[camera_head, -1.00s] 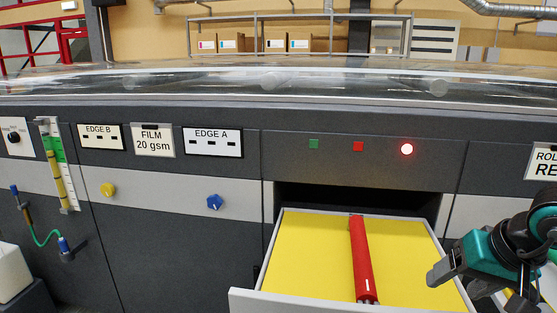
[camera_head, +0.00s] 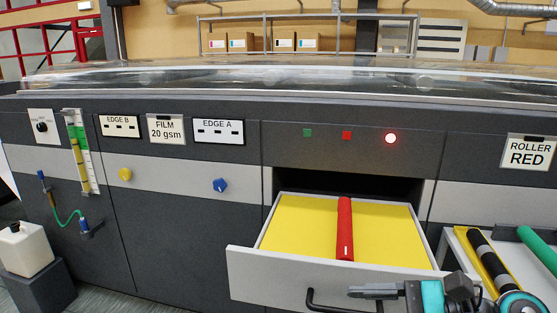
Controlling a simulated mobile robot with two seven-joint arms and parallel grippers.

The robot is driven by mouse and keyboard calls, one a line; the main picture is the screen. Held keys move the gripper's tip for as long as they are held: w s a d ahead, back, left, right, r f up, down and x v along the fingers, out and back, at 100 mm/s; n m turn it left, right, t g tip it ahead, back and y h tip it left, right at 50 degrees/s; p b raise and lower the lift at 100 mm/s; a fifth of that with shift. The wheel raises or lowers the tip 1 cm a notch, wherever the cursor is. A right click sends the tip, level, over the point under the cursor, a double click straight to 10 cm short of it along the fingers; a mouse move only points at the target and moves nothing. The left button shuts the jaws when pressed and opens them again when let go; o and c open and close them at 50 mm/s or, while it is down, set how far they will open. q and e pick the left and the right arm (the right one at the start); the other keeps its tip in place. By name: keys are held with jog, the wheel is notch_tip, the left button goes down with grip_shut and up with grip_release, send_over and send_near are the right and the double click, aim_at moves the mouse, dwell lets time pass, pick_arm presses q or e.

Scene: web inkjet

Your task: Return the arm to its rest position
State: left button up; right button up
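My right gripper (camera_head: 376,292) is at the bottom edge of the head view, right of centre. Its grey fingers point left and sit in front of the open drawer's front panel (camera_head: 285,277), near the black handle (camera_head: 312,303). I see nothing held in it, but the angle does not show whether the fingers are apart. Most of the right arm is cut off by the frame. The red roller (camera_head: 345,228) lies in the yellow-lined drawer, apart from the gripper. My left gripper is not in view.
A tray (camera_head: 452,240) with black, yellow and green rollers stands right of the drawer. A white bottle (camera_head: 25,249) stands at the lower left.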

jog(key=w+d+f+m+t+h, duration=0.15)
jog(key=f+m+t+h, duration=0.35)
jog(key=m, duration=1.2)
jog(key=w+d+f+m+t+h, duration=0.1)
jog(key=d+f+m+t, duration=0.15)
jog(key=m+t, duration=0.95)
jog(key=s+f+m+g+h, duration=0.3)
jog(key=s+f+m+g, duration=0.2)
jog(key=f+m, duration=0.4)
jog(key=s+f+m+g+h, duration=0.3)
jog(key=f+m, duration=0.6)
jog(key=m, duration=0.6)
jog(key=s+g, duration=0.2)
jog(key=s, duration=0.1)
jog(key=shift+f+g, duration=0.35)
jog(key=shift+g, duration=0.05)
jog(key=shift+d, duration=0.15)
